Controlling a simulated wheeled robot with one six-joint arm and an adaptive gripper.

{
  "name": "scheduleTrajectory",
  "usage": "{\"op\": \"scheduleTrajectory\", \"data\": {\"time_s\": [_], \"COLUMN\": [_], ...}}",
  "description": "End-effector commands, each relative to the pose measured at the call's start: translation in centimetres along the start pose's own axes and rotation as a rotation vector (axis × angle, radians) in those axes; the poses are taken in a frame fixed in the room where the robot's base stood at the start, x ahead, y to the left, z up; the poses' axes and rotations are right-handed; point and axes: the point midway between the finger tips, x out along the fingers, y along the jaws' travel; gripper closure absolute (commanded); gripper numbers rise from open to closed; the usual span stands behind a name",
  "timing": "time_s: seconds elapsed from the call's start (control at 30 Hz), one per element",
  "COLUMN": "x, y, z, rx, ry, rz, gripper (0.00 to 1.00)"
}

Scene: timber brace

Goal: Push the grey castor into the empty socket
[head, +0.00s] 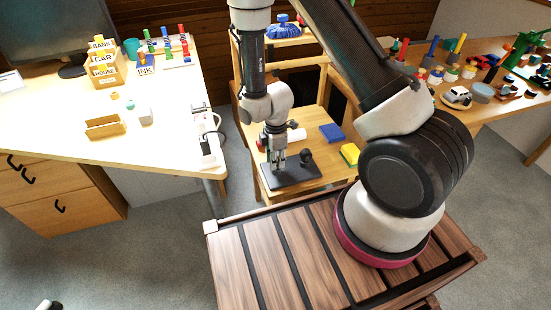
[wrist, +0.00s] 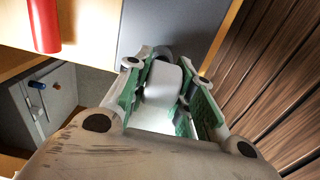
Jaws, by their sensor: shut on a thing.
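My gripper (head: 278,163) points down over a dark grey plate (head: 290,177) on the wooden chair. In the wrist view its green-padded fingers (wrist: 168,95) are shut on a pale grey thing (wrist: 162,80), which looks like the grey castor. A dark rounded part shows just beyond it, against the grey plate (wrist: 180,22). A black round knob-like thing (head: 306,156) stands on the plate just right of my gripper. The empty socket cannot be made out; the gripper and the held thing hide the spot below them.
A red cylinder (wrist: 43,22) lies beside the plate. A blue block (head: 332,132) and a yellow sponge-like block (head: 349,153) lie right of my gripper on the chair. A desk (head: 180,168) stands left, and a crowded table (head: 480,115) right.

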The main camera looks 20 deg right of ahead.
Motion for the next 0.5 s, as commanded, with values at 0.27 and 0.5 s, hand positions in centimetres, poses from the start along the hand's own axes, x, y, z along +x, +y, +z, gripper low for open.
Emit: {"op": "scheduleTrajectory", "data": {"time_s": [0.27, 0.5], "x": [0.7, 1.2], "y": [0.0, 0.0], "z": [0.0, 0.0], "rx": [0.0, 0.0], "ry": [0.001, 0.001], "rz": [0.001, 0.0], "gripper": [1.0, 1.0]}}
